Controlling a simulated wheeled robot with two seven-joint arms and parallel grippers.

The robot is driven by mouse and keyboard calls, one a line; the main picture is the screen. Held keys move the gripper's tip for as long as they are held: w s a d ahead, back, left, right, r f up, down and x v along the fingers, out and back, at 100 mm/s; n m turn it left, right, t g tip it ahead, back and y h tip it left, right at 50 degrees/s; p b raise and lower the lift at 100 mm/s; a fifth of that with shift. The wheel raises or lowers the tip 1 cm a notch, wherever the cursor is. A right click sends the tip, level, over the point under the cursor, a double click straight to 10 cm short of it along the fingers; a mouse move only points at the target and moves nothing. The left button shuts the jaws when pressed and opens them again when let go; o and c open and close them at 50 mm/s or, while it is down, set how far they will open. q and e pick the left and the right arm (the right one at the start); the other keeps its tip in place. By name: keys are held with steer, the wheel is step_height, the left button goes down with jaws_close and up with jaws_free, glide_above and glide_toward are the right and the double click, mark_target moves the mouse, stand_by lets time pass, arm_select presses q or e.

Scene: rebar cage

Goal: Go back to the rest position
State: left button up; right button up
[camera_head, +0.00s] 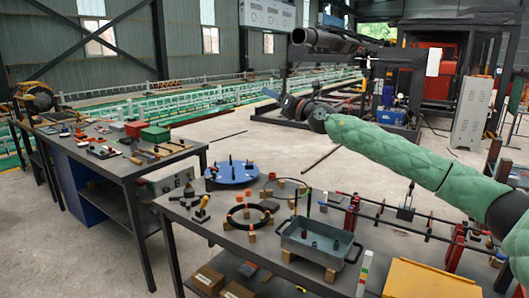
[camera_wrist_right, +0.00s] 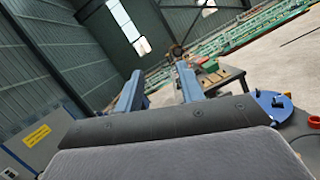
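My right arm, in a green padded sleeve, reaches in from the right in the head view. Its gripper (camera_head: 280,99) is held up in the air above the floor, beyond the front table. In the right wrist view the two blue fingers of the right gripper (camera_wrist_right: 160,72) stand well apart with nothing between them, so it is open and empty. My left arm and left gripper do not show in either view.
A left workbench (camera_head: 130,168) carries tools. Open concrete floor lies between.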

steer(key=s+r+m+t+h, duration=0.8)
steer(key=m+t, duration=0.2)
steer(key=m, duration=0.8)
steer(key=s+d+f+m+g+h, duration=0.3)
steer(key=s+f+m, duration=0.45)
steer(key=f, duration=0.75)
steer(key=s+d+f+m+g+h, duration=0.15)
steer(key=s+f+m+g, duration=0.4)
steer(key=s+f, duration=0.7)
steer(key=s+d+f+m+g+h, duration=0.25)
steer(key=s+f+m+g, duration=0.3)
steer(key=f, duration=1.25)
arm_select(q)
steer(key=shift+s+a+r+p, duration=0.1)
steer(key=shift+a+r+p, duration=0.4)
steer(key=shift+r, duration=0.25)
arm_select(e)
steer(key=s+d+f+m+g, duration=0.1)
steer(key=s+f+g, duration=0.3)
steer(key=s+f, duration=1.1)
steer(key=s+d+f+m+g, duration=0.2)
steer(key=s+d+f+g, duration=0.1)
steer(key=s+f, duration=1.2)
steer(key=s, duration=0.4)
steer(key=shift+s+g+y, duration=0.3)
steer(key=shift+g+y, duration=0.1)
steer(key=shift+f, duration=0.1)
